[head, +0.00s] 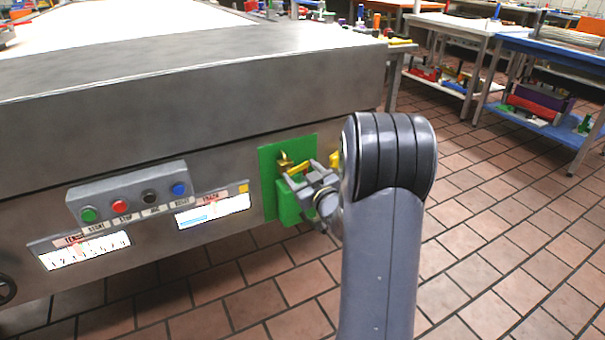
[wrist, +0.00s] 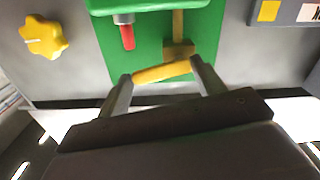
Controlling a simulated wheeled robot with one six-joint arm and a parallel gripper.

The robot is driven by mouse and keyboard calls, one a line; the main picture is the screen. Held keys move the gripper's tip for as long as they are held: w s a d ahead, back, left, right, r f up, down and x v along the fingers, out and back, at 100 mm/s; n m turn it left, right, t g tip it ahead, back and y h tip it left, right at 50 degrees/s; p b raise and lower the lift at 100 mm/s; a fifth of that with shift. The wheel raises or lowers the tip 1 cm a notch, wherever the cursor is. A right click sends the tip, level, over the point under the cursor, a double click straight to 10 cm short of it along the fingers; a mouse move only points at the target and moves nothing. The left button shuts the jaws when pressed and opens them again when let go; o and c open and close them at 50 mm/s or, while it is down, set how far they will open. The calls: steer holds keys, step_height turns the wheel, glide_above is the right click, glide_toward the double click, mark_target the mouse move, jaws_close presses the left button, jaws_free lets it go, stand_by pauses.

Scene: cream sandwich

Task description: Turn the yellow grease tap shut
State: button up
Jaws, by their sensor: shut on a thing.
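The yellow grease tap handle (head: 298,167) is on a green panel (head: 268,200) on the side of the steel machine. A brass fitting (head: 285,158) sits at its end. My gripper (head: 299,172) is at the panel, with its fingers around the handle. In the wrist view the yellow handle (wrist: 160,73) lies slightly slanted between the two fingertips, and my gripper (wrist: 162,75) is shut on it. The brass stem (wrist: 178,30) runs from the handle along the green panel (wrist: 150,50). My arm covers part of the machine side in the head view.
A red-tipped part (wrist: 127,36) is close beside the handle. A yellow star knob (wrist: 44,38) is on the steel side. A button box (head: 130,197) and gauges (head: 212,208) are left of the panel. Tiled floor (head: 490,230) is clear at right; blue-topped tables (head: 560,50) stand behind.

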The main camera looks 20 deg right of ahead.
steer(key=shift+c, duration=1)
steer(key=shift+f+m, duration=0.3)
steer(key=shift+m, duration=1.1)
steer(key=o, duration=1)
steer(key=s+p, duration=0.1)
steer(key=s, duration=0.4)
steer(key=s+p, duration=0.1)
steer(key=s, duration=0.4)
steer(key=shift+s+d, duration=0.2)
steer(key=shift+s, duration=0.2)
steer(key=shift+w, duration=0.1)
